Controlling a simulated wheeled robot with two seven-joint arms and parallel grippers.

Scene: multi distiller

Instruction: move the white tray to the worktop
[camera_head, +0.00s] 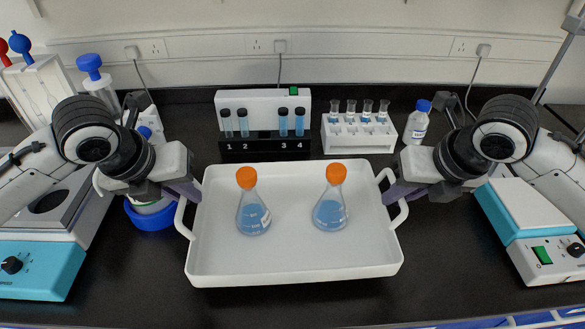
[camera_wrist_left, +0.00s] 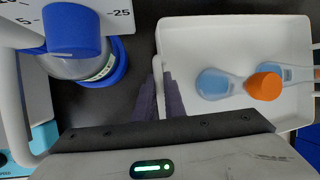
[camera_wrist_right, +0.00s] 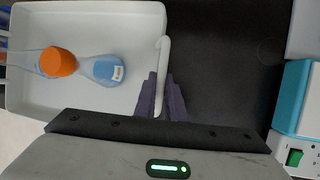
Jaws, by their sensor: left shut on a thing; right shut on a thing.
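The white tray (camera_head: 290,270) is in the middle of the head view, over the black worktop (camera_head: 130,285). Whether it touches the worktop or hangs just above it, I cannot tell. Two conical flasks with orange caps and blue liquid stand in it, a left flask (camera_head: 252,215) and a right flask (camera_head: 330,212). My left gripper (camera_head: 190,192) is shut on the tray's left handle (camera_wrist_left: 159,88). My right gripper (camera_head: 396,194) is shut on the tray's right handle (camera_wrist_right: 161,75). The tray looks about level.
Behind the tray are a numbered tube rack (camera_head: 265,145) and a white tube rack (camera_head: 357,136). A blue-capped bottle (camera_head: 416,124) stands at the back right. Teal-and-white devices flank the tray, one left (camera_head: 35,268) and one right (camera_head: 535,235). Bare worktop lies in front.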

